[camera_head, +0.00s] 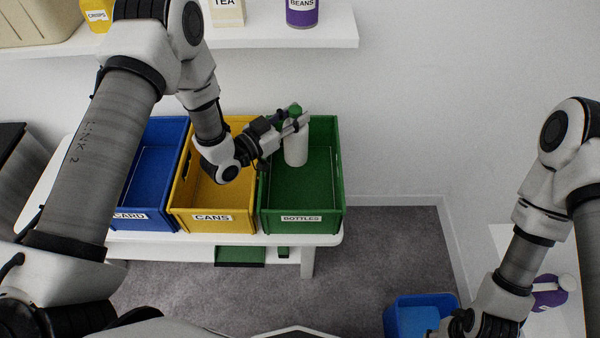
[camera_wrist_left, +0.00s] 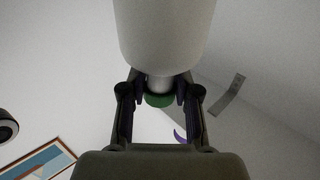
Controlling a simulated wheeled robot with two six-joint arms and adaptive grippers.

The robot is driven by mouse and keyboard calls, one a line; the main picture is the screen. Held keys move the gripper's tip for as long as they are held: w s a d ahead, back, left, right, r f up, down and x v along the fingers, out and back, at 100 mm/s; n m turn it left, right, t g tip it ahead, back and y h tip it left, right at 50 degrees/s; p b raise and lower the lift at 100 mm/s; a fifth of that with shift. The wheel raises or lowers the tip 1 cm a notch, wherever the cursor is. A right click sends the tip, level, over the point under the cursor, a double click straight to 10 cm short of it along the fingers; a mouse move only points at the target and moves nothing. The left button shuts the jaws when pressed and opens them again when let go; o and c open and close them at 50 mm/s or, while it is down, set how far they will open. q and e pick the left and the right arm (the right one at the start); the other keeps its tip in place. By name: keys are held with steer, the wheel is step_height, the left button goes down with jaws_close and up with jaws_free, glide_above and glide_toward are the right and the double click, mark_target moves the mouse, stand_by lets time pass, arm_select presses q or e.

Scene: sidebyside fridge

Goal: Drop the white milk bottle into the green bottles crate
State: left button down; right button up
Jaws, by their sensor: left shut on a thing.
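The white milk bottle (camera_head: 296,148) has a green cap and hangs roughly upright over the green bottles crate (camera_head: 316,216) in the head view. My left gripper (camera_head: 296,122) is shut on the bottle near its neck, just below the cap. In the left wrist view the white bottle (camera_wrist_left: 165,32) fills the top middle, with its neck and green cap between the fingers (camera_wrist_left: 159,98). The crate looks empty apart from the part hidden behind the bottle. My right arm is at the right edge of the head view; its fingertips are out of the picture.
The yellow cans crate (camera_head: 212,217) and the blue card crate (camera_head: 146,214) stand left of the green crate on a white table (camera_head: 230,240). A shelf (camera_head: 270,34) with goods is behind. A blue bin (camera_head: 420,305) is on the floor at lower right.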

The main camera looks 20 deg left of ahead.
arm_select(q)
steer(key=shift+r, duration=0.1)
steer(key=c, duration=0.8)
jaws_free()
steer(key=shift+o, duration=0.2)
steer(key=shift+s, duration=0.1)
steer(key=v, duration=1.2)
